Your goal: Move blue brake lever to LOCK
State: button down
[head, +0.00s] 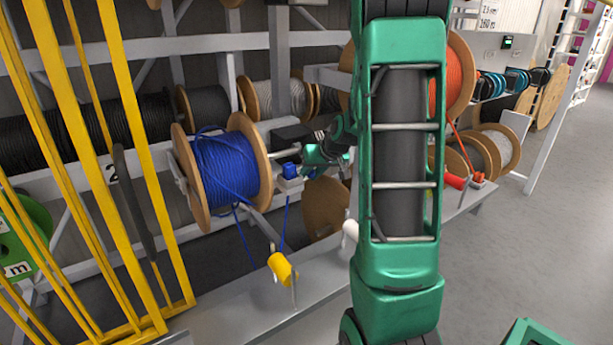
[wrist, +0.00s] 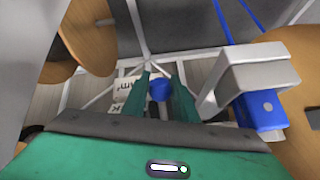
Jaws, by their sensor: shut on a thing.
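The blue brake lever shows in the wrist view as a round blue knob (wrist: 160,90) on a pale stem. My gripper (wrist: 161,78) has its two green fingers on either side of the knob and is shut on it. In the head view my gripper (head: 318,156) is beside the reel of blue cable (head: 225,168), just right of it. I cannot make out the lever there.
A blue block on a grey bracket (wrist: 262,108) stands close right of the fingers; it also shows in the head view (head: 290,172). A yellow handle (head: 282,267) hangs below. Yellow rails (head: 130,110) stand at the left. An orange reel (head: 458,75) is right of my arm. Floor at right is open.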

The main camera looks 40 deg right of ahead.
jog(key=c, duration=1.4)
grip_release()
jog(key=shift+w, duration=0.1)
jog(key=shift+c, duration=0.2)
jog(key=shift+r, duration=0.15)
jog(key=v, duration=1)
jog(key=shift+r, duration=0.2)
